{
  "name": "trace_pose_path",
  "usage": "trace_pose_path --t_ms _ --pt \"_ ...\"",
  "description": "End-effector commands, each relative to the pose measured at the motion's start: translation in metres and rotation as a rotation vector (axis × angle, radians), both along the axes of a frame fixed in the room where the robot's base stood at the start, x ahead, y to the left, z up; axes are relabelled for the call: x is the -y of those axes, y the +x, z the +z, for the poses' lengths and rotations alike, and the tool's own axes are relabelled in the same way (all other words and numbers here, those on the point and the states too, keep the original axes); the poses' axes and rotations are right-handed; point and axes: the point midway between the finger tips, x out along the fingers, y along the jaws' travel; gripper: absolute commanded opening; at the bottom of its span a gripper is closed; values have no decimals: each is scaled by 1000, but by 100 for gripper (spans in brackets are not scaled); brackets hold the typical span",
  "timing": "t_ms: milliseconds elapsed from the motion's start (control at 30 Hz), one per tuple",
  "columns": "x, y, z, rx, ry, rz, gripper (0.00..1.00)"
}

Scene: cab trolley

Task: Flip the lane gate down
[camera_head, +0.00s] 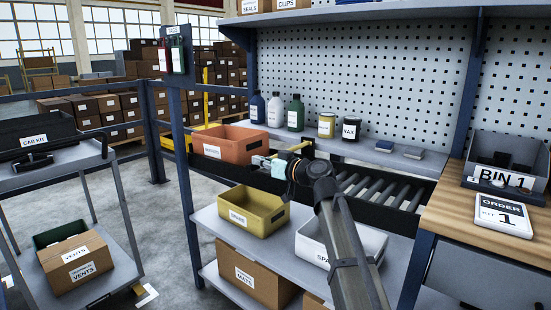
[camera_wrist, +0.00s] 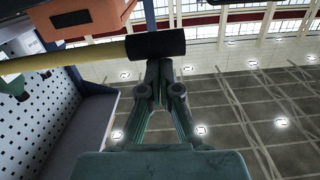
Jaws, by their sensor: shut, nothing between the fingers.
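The lane gate shows in the wrist view as a yellow bar (camera_wrist: 95,52) with a thick black grip (camera_wrist: 156,43) on its end. In the head view a short yellow piece of it (camera_head: 299,147) shows by the roller lane (camera_head: 375,190), beside the orange bin; my arm hides part of it. My gripper (camera_wrist: 163,66) is shut and empty. Its fingertips are right at the black grip in the wrist view; I cannot tell whether they touch it. In the head view my gripper (camera_head: 277,164) is at the left end of the lane, partly hidden by my wrist.
An orange bin (camera_head: 228,147) stands just left of my gripper. Bottles and tins, including a green bottle (camera_head: 296,113), line the shelf behind. A yellow bin (camera_head: 250,215) and a white bin (camera_head: 308,246) sit below. A trolley (camera_head: 95,215) stands at the left, with open floor between.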

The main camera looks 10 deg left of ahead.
Motion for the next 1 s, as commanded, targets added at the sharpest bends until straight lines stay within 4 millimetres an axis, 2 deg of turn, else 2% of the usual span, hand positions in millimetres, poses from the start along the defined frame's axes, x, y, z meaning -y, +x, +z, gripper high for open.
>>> trace_pose_path --t_ms 33,200,667,867,1000 --pt "-3 -2 -8 0 -1 4 0" --pt "-9 -5 -16 -3 -5 13 0" --pt "-9 -8 -23 -10 -8 16 0" --pt "-7 -9 -13 -7 -4 13 0" --pt "-5 -10 8 -4 4 11 0"
